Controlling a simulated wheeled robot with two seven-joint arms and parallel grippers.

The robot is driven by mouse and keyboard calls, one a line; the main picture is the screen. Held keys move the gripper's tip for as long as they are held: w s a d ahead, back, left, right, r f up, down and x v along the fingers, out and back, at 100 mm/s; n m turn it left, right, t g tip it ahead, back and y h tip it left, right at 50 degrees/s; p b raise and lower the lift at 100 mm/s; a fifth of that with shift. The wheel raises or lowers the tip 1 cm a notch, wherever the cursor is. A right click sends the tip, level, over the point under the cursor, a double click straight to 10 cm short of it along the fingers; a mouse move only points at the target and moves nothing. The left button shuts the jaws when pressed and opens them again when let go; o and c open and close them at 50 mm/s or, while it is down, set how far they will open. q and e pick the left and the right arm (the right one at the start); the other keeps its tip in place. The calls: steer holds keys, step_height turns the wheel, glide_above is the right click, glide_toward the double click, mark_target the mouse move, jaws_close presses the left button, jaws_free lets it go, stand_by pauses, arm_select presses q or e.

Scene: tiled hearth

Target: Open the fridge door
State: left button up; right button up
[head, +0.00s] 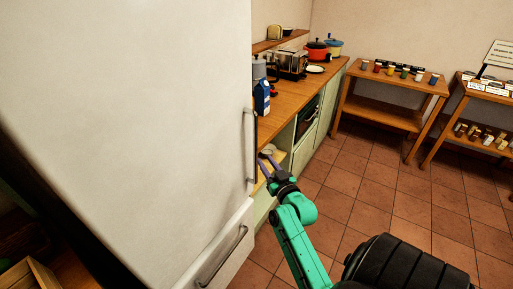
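The large white fridge (130,110) fills the left of the head view. Its door looks closed. A long vertical metal handle (250,145) runs along the door's right edge. Below is a lower white front with its own slanted handle (222,257). My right gripper (264,159), on a green arm from the bottom, is just right of the lower part of the vertical handle. Its two purple fingers are apart with nothing seen between them. I cannot tell whether a finger touches the handle. My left gripper is not in view.
A wooden counter (290,98) with a blue carton (262,97), a toaster (291,63) and pots stands behind my gripper. Wooden shelf tables (385,83) with jars stand at the back right. The tiled floor (380,190) is clear in the middle. A wooden box (30,280) is at bottom left.

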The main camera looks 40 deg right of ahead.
mark_target(256, 149)
steer(key=w, duration=0.1)
steer(key=w+r, duration=0.1)
steer(key=w, duration=0.1)
steer(key=w+p, duration=0.1)
steer(key=w, duration=0.1)
steer(key=shift+w+d+r, duration=0.2)
steer(key=shift+d+r, duration=0.1)
steer(key=shift+d, duration=0.1)
steer(key=shift+w+d+f, duration=0.2)
steer(key=shift+w+d, duration=0.05)
steer(key=shift+w, duration=0.35)
steer(key=shift+w+d+f, duration=0.2)
steer(key=shift+w+d, duration=0.05)
steer(key=shift+w, duration=0.35)
steer(key=shift+w+d+f, duration=0.15)
steer(key=shift+w, duration=0.1)
steer(key=shift+s, duration=0.1)
steer(key=shift+s+r, duration=0.1)
steer(key=shift+r, duration=0.1)
jaws_close()
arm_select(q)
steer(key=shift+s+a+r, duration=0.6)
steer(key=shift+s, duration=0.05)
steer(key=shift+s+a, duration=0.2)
arm_select(e)
steer(key=shift+f, duration=0.1)
